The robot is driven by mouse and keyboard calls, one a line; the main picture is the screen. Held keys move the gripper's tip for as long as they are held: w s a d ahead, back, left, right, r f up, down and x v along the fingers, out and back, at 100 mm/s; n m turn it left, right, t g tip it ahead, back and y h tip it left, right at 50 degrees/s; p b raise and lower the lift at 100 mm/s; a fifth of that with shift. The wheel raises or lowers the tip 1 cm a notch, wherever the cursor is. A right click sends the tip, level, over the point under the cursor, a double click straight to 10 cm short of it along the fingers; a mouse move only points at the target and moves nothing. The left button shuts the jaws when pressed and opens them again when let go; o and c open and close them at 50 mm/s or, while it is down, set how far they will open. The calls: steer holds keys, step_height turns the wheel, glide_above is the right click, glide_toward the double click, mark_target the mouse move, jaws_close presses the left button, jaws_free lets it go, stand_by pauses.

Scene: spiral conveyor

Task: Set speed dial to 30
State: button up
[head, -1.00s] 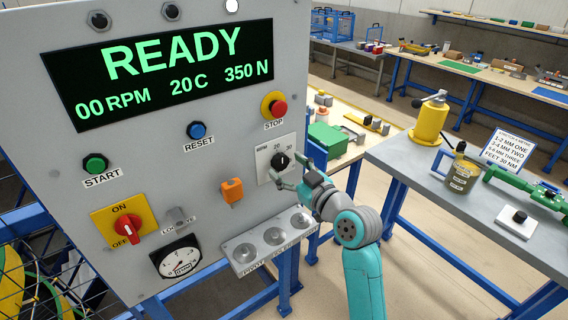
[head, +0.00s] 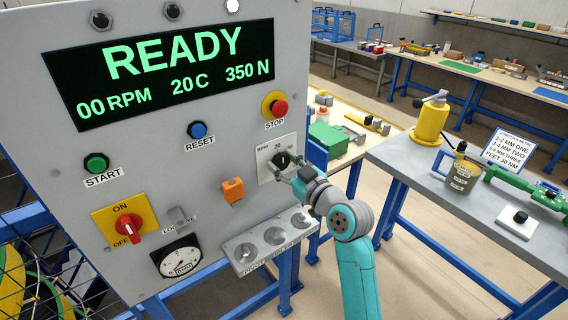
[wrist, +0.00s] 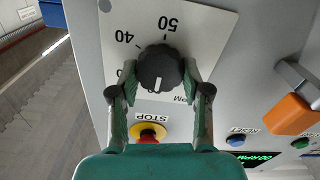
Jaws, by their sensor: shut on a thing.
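The speed dial is a black round knob (head: 281,159) on a white scale plate (head: 263,155), at the right side of the grey control panel. In the wrist view the knob (wrist: 159,67) shows a white pointer line aimed down the picture, towards the STOP button side. The marks 40 and 50 read clearly on the plate (wrist: 205,38) there; other marks are partly hidden by my left finger. My gripper (head: 284,171) is at the knob. In the wrist view its fingers (wrist: 159,80) are shut on opposite sides of the knob.
The display (head: 165,72) reads READY, 00 RPM, 20 C, 350 N. The red STOP button (head: 278,107) sits above the dial, and an orange switch (head: 232,190) is to its lower left. A ledge with round cups (head: 273,236) projects below. A workbench (head: 400,160) stands right.

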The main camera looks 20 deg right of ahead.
steer(key=m, duration=0.6)
steer(key=shift+d, duration=0.15)
steer(key=m, duration=0.5)
steer(key=shift+m, duration=0.3)
steer(key=shift+d+f, duration=0.1)
stand_by(0.3)
steer(key=o, duration=1.1)
steer(key=shift+o, duration=0.2)
steer(key=v, duration=1.2)
